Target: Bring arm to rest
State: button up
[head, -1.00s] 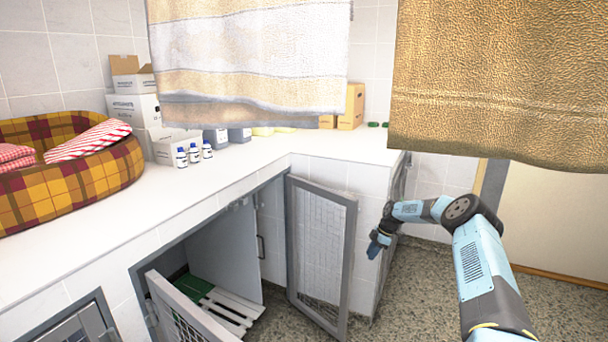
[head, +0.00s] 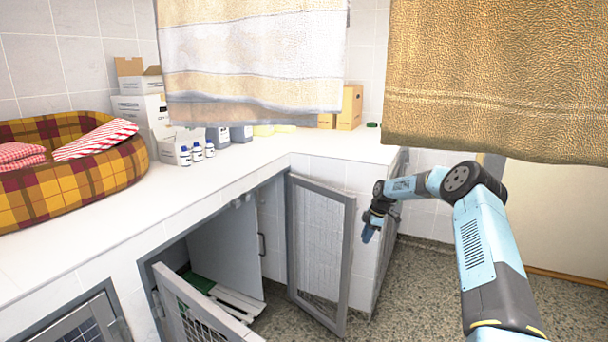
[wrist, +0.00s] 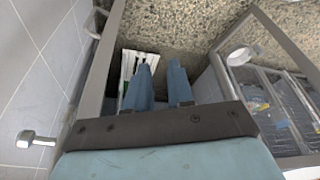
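My gripper (head: 368,232) hangs at the end of my bent arm on the right of the head view, in front of the counter's tiled side and to the right of the open mesh kennel door (head: 320,250). In the wrist view its two blue fingers (wrist: 160,88) point away from the camera with a gap between them. Nothing shows between them except the view beyond, so it is open and empty. It touches nothing that I can see.
A second kennel door (head: 195,315) stands open at the lower left, with a slatted white board (head: 238,303) inside. Two towels (head: 250,55) hang above the counter (head: 230,165). A plaid pet bed (head: 75,185), boxes (head: 140,105) and small bottles (head: 197,152) stand on the counter. Speckled floor (head: 410,290) is clear.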

jog(key=s+a+r+m+h, duration=0.15)
jog(key=s+r, duration=0.35)
jog(key=r, duration=0.5)
jog(key=s+a+r+m+t+h, duration=0.1)
jog(key=s+a+r+m, duration=0.15)
jog(key=s+r, duration=0.45)
jog(key=s+a+r+m+h, duration=0.15)
jog(key=s+r, duration=0.25)
jog(key=r, duration=0.8)
jog(key=s+r+m+t, duration=0.1)
jog(key=s+r+m, duration=0.1)
jog(key=s+r, duration=0.5)
jog(key=s+r+m+t, duration=0.15)
jog(key=s+r, duration=0.25)
jog(key=s, duration=0.6)
jog(key=s+d+m+t, duration=0.2)
jog(key=s+m, duration=0.7)
jog(key=s, duration=1.9)
jog(key=shift+s+d, duration=0.4)
jog(key=shift+d, duration=0.2)
jog(key=shift+d, duration=0.15)
